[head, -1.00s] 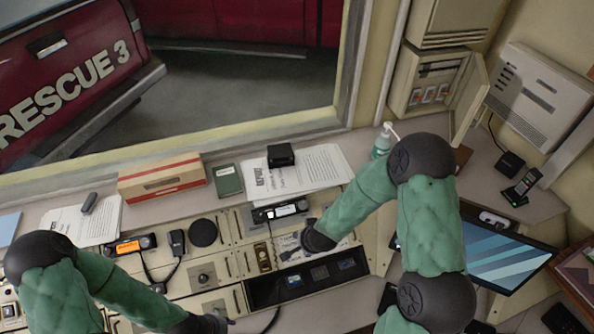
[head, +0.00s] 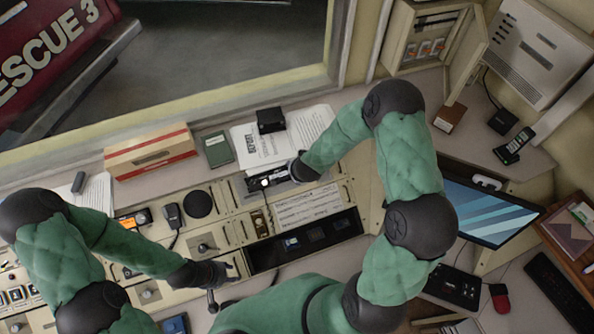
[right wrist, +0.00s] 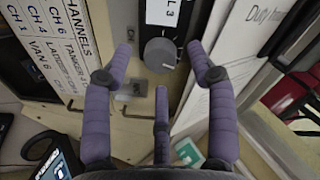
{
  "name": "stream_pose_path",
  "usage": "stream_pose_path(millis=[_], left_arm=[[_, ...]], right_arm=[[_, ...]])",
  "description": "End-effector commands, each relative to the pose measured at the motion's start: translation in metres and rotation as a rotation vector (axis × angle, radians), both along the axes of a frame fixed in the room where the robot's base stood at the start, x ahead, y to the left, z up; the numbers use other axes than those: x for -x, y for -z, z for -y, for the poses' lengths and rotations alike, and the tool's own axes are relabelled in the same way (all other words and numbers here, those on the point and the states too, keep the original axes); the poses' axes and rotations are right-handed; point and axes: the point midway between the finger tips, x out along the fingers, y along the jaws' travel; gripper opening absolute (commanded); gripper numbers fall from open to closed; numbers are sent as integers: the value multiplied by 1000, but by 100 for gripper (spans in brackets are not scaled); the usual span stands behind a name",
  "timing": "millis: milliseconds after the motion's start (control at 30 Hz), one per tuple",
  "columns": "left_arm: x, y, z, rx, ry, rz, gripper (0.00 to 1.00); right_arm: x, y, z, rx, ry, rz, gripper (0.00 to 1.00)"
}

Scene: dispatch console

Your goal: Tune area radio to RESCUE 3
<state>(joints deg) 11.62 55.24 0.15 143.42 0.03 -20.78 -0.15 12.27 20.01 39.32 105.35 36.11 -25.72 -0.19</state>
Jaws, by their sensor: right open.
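A black radio with a white display (head: 265,181) is set in the console, partly hidden by my right gripper. In the right wrist view its grey round knob (right wrist: 160,55) stands beside the display (right wrist: 162,12), where I read part of a word ending in "L 3". My right gripper (right wrist: 160,44) is open, its purple fingers spread either side of the knob, with no clear contact. A channels card (head: 308,207) lies below the radio, and shows at left in the wrist view (right wrist: 58,50). My left gripper (head: 222,282) is over the console's lower left; its fingers are unclear.
A second radio with an orange display (head: 132,220) sits at left. A box (head: 150,153), a green case (head: 218,150) and papers (head: 310,126) lie along the back ledge. A dark recessed tray (head: 305,240) is below the card. A monitor (head: 488,210) stands at right.

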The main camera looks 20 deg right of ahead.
Motion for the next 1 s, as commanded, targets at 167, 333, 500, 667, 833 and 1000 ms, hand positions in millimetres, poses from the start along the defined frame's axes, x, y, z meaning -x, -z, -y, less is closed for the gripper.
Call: stream_pose_path(millis=[167,333,500,667,833,1000], left_arm=[[0,1,0,0,0,0,40],[0,1,0,0,0,0,40],[0,1,0,0,0,0,40],[0,1,0,0,0,0,40],[0,1,0,0,0,0,40],[0,-4,0,0,0,0,40]], right_arm=[[-8,13,2,-1,2,-1,58],[-10,17,2,-1,1,0,58],[-10,17,2,-1,1,0,58],[-10,17,2,0,1,1,27],[-10,17,2,0,0,0,2],[-10,16,1,31,-52,-4,2]])
